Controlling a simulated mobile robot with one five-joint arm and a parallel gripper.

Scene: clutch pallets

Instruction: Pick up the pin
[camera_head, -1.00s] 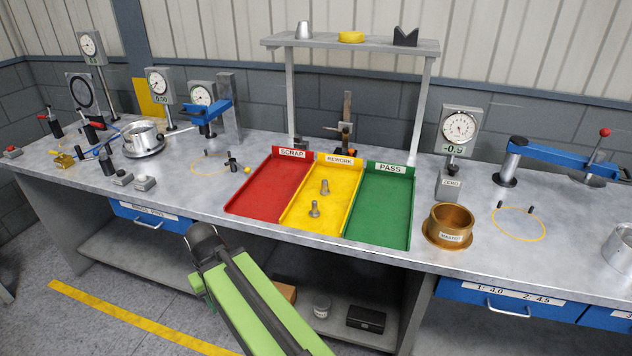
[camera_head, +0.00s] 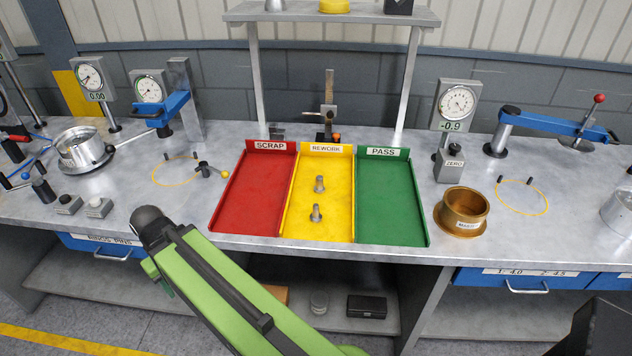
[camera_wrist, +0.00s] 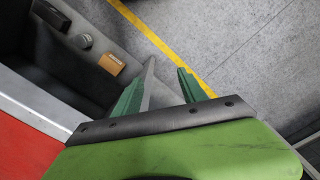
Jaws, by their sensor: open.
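Two grey headed pins stand in the yellow REWORK tray (camera_head: 338,222), a farther pin (camera_head: 320,184) and a nearer pin (camera_head: 316,213). Both look upright, and I cannot tell which one the task means. My green arm reaches up from the bottom of the head view, its dark end left of the trays and apart from the pins. The jaws are not clear there. In the wrist view my gripper (camera_wrist: 165,78) has its two green fingers spread with nothing between them. That view shows no pin.
The red SCRAP tray (camera_head: 248,200) and green PASS tray (camera_head: 389,205) flank the yellow one. A brass ring (camera_head: 461,210) stands to the right. An overhead rack (camera_head: 330,17) rises behind. The wrist view shows floor and a lower shelf with a brown box (camera_wrist: 112,64).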

